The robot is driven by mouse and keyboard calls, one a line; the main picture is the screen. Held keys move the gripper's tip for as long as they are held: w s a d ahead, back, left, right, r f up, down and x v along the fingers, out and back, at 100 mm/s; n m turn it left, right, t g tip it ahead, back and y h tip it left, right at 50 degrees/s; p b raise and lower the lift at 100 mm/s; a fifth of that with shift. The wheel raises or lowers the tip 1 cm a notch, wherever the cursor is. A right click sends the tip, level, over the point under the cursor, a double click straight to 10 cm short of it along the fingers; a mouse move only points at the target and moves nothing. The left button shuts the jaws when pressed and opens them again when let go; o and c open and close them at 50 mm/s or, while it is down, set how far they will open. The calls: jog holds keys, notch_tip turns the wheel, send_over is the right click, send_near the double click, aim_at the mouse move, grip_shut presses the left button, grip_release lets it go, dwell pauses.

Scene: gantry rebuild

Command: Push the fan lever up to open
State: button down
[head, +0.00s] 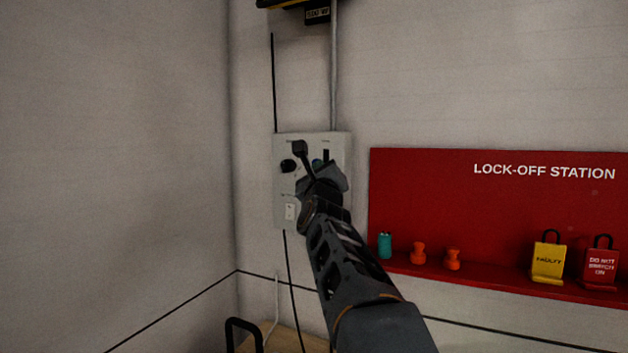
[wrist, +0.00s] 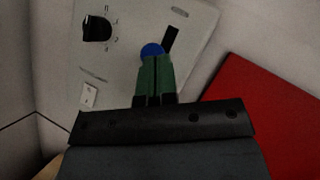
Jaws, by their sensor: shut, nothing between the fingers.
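A pale grey control panel (head: 341,144) hangs on the wall; it also shows in the wrist view (wrist: 130,25). At its upper right is a black upright bar (head: 326,156), which appears to be the fan lever; it shows tilted in the wrist view (wrist: 171,40). Its label is too small to read. My gripper (wrist: 153,62) has green fingers, shut together and empty. Their tips are in front of a blue round part (wrist: 151,49), just left of and below the bar. I cannot tell whether they touch the panel. In the head view my arm hides most of the fingers.
The panel also carries a black knob (head: 288,166) and a white switch (head: 290,211). A red lock-off board (head: 480,210) with tags and small coloured parts stands to the right. Cables run above and below the panel. The wall on the left is bare.

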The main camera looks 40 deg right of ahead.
jog(key=s+a+b, duration=0.2)
jog(key=s+a, duration=0.4)
jog(key=s, duration=0.4)
jog(key=shift+s+a+f, duration=0.15)
jog(key=shift+s+f, duration=0.2)
jog(key=shift+s, duration=0.05)
dwell(0.8)
